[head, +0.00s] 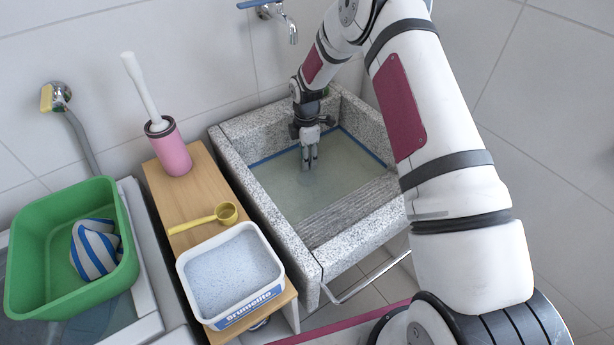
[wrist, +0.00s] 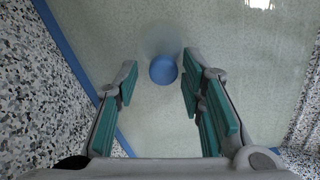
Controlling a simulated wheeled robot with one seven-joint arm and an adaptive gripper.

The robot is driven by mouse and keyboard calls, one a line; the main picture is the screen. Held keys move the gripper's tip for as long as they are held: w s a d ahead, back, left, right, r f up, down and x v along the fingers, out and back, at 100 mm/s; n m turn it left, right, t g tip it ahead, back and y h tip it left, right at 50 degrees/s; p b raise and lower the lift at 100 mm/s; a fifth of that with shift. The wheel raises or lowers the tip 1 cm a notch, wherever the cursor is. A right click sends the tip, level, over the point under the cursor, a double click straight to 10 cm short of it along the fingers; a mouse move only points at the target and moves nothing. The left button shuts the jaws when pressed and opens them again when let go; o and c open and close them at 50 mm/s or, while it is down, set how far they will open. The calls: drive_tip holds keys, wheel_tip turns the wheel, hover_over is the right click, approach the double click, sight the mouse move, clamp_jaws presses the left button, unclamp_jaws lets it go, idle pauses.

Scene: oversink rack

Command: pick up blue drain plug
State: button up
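The blue drain plug (wrist: 163,69) shows in the wrist view as a round blue knob, with a paler blurred disc just beyond it. My gripper (wrist: 160,76) is open, with a teal-padded finger on each side of the knob. Gaps show between the knob and the fingers, and the knob lies near fingertip level in the picture. In the head view my gripper (head: 310,164) points down into the stone sink (head: 266,205), at the cloudy water. I cannot make out the plug in the head view.
Speckled sink walls surround my gripper, with a ribbed slope at the front right. A wooden shelf (head: 190,205) to the left bears a pink brush holder (head: 172,152), yellow scoop (head: 227,214) and powder tub (head: 265,299). A green basin (head: 30,255) stands farther left.

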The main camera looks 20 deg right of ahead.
sight(307, 178)
drive_tip(key=shift+s+f+p, duration=0.15)
drive_tip(key=shift+f+p, duration=0.15)
drive_tip(key=shift+f, duration=2.45)
clamp_jaws()
